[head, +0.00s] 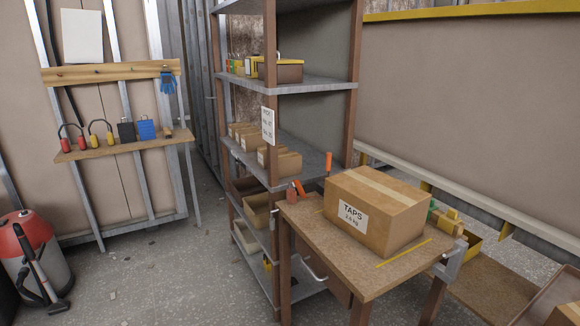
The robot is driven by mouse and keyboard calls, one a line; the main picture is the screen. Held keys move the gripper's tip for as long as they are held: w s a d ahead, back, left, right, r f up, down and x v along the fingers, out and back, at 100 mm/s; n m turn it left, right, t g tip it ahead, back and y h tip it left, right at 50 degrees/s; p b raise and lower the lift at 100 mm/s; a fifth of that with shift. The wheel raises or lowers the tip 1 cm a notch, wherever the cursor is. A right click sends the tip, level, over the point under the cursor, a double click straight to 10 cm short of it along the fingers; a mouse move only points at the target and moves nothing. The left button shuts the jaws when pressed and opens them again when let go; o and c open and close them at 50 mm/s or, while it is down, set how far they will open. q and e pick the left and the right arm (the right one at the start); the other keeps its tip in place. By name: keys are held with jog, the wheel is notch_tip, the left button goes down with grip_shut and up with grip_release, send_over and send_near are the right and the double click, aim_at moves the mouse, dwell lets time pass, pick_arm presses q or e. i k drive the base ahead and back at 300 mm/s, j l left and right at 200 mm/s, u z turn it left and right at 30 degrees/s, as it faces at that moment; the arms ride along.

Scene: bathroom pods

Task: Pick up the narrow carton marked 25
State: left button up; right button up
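I cannot make out any carton with a readable 25 in the head view. Several small brown cartons (284,163) sit on the middle level of the shelf rack, and any marks on them are too small or turned away to read. A large, wide brown carton (388,205) labelled TAPS, with a smaller line under it that is hard to read, stands on the wooden workbench (362,274). Neither of my grippers is in view.
The shelf rack (270,60) has a white sign (268,126) on its post and open bins (258,212) lower down. A red vacuum cleaner (28,250) stands at left. A wall shelf (120,147) holds ear defenders.

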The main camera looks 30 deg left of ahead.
aim_at(290, 163)
jog(key=i+j+z, duration=0.1)
jog(key=j, duration=0.55)
jog(key=i+j+z, duration=0.1)
jog(key=j, duration=0.5)
jog(key=i+j+z, duration=0.1)
jog(key=j, duration=0.55)
jog(key=i+j+z, duration=0.1)
jog(key=j, duration=0.6)
jog(key=i+j+z, duration=0.2)
jog(key=j+z, duration=0.15)
jog(key=j, duration=1.4)
jog(key=j+z, duration=0.35)
jog(key=j, duration=1.4)
